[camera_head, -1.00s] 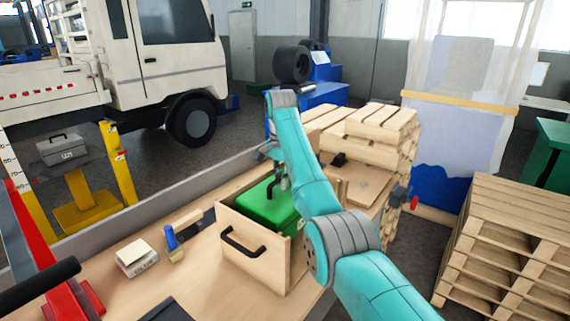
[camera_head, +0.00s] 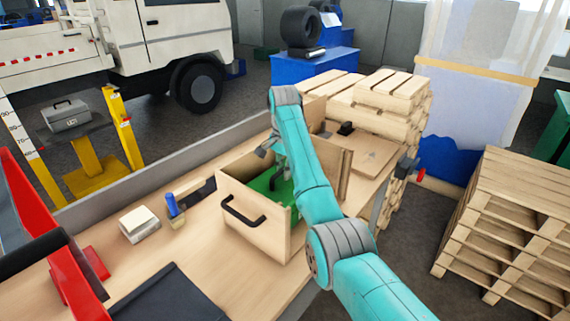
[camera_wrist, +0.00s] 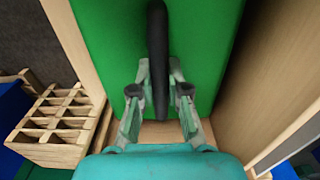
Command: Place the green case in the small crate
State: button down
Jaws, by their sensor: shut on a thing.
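The green case (camera_head: 262,183) is inside the small wooden crate (camera_head: 238,222), low between its walls, in the head view. In the wrist view the green case (camera_wrist: 205,45) fills the middle, with its dark handle (camera_wrist: 157,60) running up the picture. My gripper (camera_wrist: 158,92) is shut on that handle. In the head view my gripper (camera_head: 277,180) reaches down into the crate and my arm hides the crate's right part. I cannot tell whether the case touches the crate floor.
The crate stands on a wooden bench (camera_head: 225,285). A small white box (camera_head: 139,224) and a blue-handled brush (camera_head: 174,208) are to its left. A red frame (camera_head: 75,275) stands at far left. Stacked pallets (camera_head: 390,105) are behind on the right.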

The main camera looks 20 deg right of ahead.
jog(key=shift+r, duration=0.15)
jog(key=c, duration=1.5)
grip_release()
jog(key=o, duration=0.3)
jog(key=shift+o, duration=0.2)
